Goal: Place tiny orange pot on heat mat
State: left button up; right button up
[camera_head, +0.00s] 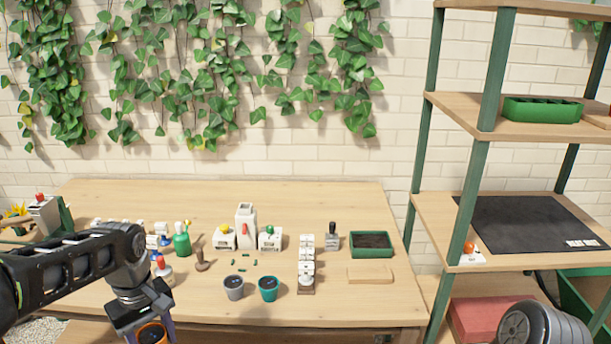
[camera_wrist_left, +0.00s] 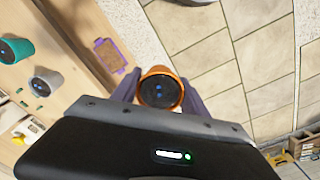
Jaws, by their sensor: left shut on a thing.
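My left gripper (camera_head: 150,326) is at the lower left of the head view, in front of the table's near edge. It is shut on the tiny orange pot (camera_head: 152,334), which is partly cut off by the bottom edge. In the left wrist view the orange pot (camera_wrist_left: 160,88) sits between the fingers, with dark filling and a small blue mark inside. The heat mat (camera_head: 525,222), a black sheet with a white label, lies on the middle shelf at the right, far from the pot. My right gripper is not clearly in view.
A grey pot (camera_head: 234,288) and a teal pot (camera_head: 268,289) stand near the table's front edge. A green tray (camera_head: 371,245) stands at the table's right. An orange-knobbed switch box (camera_head: 469,254) is at the mat's near left corner. Green shelf posts (camera_head: 467,195) flank the shelf.

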pick_arm(q)
jog(key=w+d+f+m, duration=0.2)
jog(key=w+d+m, duration=0.1)
jog(key=d, duration=0.3)
jog(key=w+d+f+m, duration=0.3)
jog(key=d+m, duration=0.3)
jog(key=shift+w+m, duration=0.3)
jog(key=shift+w, duration=0.05)
jog(key=s+f, duration=0.4)
jog(key=f, duration=1.1)
